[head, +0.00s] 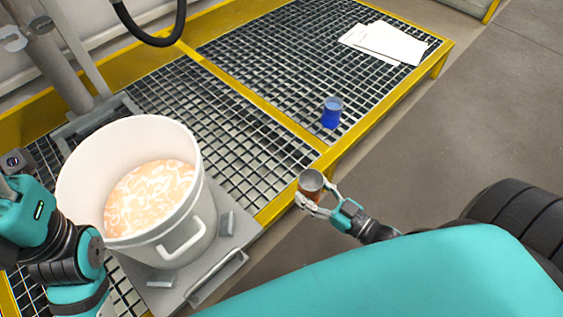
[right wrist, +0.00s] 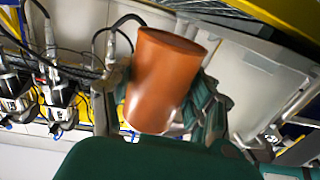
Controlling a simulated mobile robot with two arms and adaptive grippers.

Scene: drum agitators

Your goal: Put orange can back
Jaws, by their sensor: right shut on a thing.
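The orange can (head: 311,181) is in my right gripper (head: 318,198), just off the front edge of the yellow-framed grating in the head view. The gripper is shut around the can's sides. In the right wrist view the can (right wrist: 162,80) fills the middle, tilted in the picture, with fingers on both sides of it. My left arm shows at the left edge of the head view, beside the white drum. Its gripper cannot be made out there.
A white drum (head: 191,246) with pale orange, swirled contents stands on a grey platform (head: 237,221) at left. A blue can (head: 332,113) stands on the grating (head: 290,75) near its front edge. White papers (head: 385,42) lie at the back right. Grating around the blue can is clear.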

